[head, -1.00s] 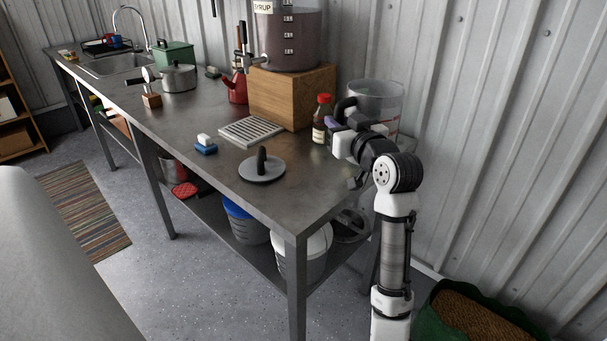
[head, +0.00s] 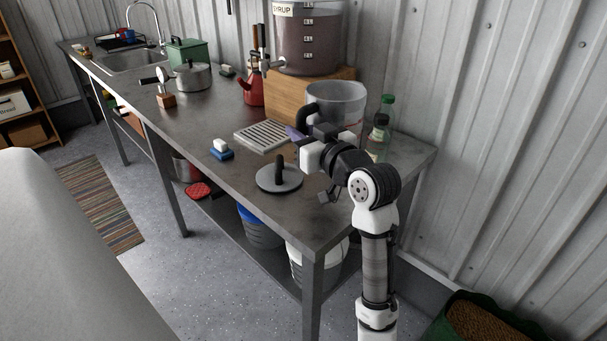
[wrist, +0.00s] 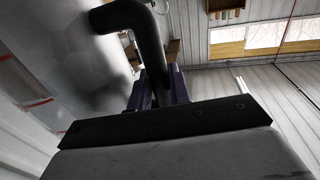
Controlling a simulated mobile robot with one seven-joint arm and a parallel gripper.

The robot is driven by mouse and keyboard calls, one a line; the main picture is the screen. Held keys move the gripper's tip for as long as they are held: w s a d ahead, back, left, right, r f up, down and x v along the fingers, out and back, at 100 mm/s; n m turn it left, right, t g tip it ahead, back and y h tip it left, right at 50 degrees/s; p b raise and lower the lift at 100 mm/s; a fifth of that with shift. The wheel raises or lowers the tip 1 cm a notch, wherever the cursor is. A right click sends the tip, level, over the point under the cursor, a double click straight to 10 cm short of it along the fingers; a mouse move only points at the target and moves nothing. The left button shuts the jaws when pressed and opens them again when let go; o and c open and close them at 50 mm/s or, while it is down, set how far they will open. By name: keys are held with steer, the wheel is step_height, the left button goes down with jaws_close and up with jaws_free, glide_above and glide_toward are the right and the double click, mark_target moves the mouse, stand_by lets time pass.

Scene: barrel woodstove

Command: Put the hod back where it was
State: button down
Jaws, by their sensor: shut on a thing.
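My gripper (head: 297,134) is shut on the black handle (head: 310,114) of a clear, translucent jug (head: 339,97) with red marks. The jug looks upright at the table's right end, in front of the wooden box; its base is hidden by my arm, so I cannot tell whether it touches the table. In the wrist view the curved black handle (wrist: 150,42) runs down between the purple fingers (wrist: 160,92), with the pale jug wall (wrist: 75,65) at left. I cannot make out anything that is clearly a hod.
A grey disc with a black knob (head: 279,180), a blue-and-white brush (head: 221,149) and a slotted metal tray (head: 262,135) lie on the metal table (head: 215,115). A green tub (head: 480,318) sits on the floor at right.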

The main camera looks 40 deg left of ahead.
step_height(320, 180, down, 11)
steer(key=p, duration=0.1)
stand_by(0.3)
steer(key=shift+f, duration=0.1)
steer(key=shift+f, duration=0.1)
steer(key=c, duration=1.3)
jaws_free()
